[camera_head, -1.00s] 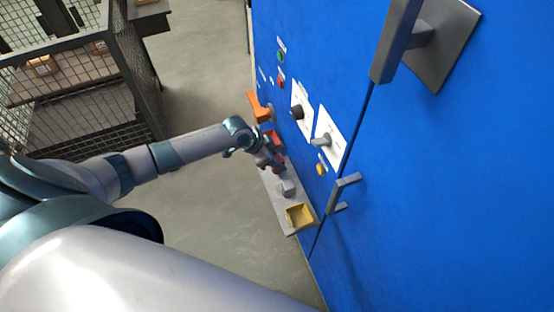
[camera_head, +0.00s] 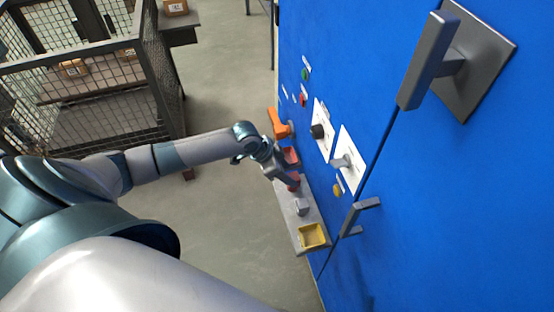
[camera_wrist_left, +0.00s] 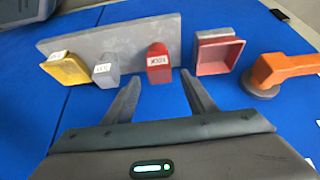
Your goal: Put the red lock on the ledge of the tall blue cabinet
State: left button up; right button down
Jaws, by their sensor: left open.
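The red lock (camera_wrist_left: 158,66), with a white label, sits at the grey ledge (camera_wrist_left: 120,35) on the tall blue cabinet (camera_head: 430,200). In the wrist view it stands between a grey lock (camera_wrist_left: 105,71) and a red tray (camera_wrist_left: 219,52). My left gripper (camera_wrist_left: 160,88) is open and empty, its two fingers pointing at the red lock, one towards each side. The lock appears just beyond the fingertips; contact is not visible. In the head view my left gripper (camera_head: 284,172) partly covers that end of the ledge. My right gripper is not in view.
A yellow tray (camera_head: 312,235) is at the ledge's near end. An orange handle (camera_head: 278,123) sticks out past the other end. Knobs, buttons and a grey door handle (camera_head: 358,216) project from the cabinet. A wire mesh cage (camera_head: 100,95) stands left; floor between is clear.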

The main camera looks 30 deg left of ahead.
pick_arm(q)
jog(key=v, duration=0.7)
jog(key=shift+b, duration=0.4)
jog(key=shift+r, duration=0.1)
dwell(0.7)
